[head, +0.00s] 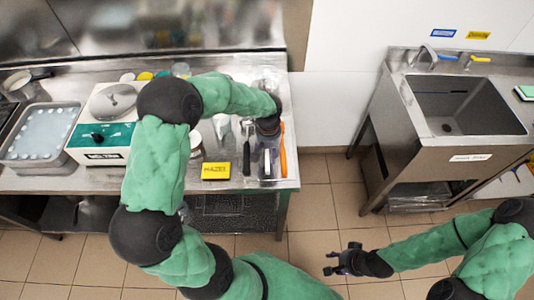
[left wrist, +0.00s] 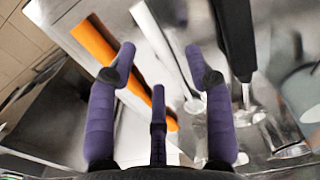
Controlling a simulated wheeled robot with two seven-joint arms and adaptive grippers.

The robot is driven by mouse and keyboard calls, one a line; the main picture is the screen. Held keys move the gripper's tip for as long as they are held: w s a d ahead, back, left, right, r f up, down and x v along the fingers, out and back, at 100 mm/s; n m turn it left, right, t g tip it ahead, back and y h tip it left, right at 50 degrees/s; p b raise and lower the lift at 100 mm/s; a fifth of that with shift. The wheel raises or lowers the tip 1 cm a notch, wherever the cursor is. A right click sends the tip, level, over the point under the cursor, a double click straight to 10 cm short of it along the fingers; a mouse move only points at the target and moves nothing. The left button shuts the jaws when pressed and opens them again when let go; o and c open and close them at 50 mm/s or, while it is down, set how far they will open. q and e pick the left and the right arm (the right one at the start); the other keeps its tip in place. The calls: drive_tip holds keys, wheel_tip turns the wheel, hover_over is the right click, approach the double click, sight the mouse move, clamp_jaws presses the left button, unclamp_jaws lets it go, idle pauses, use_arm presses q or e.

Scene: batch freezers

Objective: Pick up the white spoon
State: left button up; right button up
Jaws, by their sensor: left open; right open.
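The white spoon (left wrist: 152,32) is a long, slim white shape in the left wrist view, running between the spread fingers of my left gripper (left wrist: 160,62). Its lower end is blurred and partly behind the fingers. In the head view my left gripper (head: 268,135) points down over the right end of the steel counter, and it largely hides the spoon there. The left gripper is open, with nothing clasped. My right gripper (head: 342,262) is open and empty, over the floor tiles away from the counter.
An orange utensil (head: 283,152) lies right of the left gripper, a black-handled tool (head: 247,150) left of it. A sink (head: 465,105) stands right, across a floor gap.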

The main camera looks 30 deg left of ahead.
sight(269, 159)
use_arm(q)
wheel_tip(269, 159, down, 3)
drive_tip(key=shift+w, duration=0.1)
drive_tip(key=shift+d, duration=0.1)
clamp_jaws()
drive_tip(key=shift+r, duration=0.2)
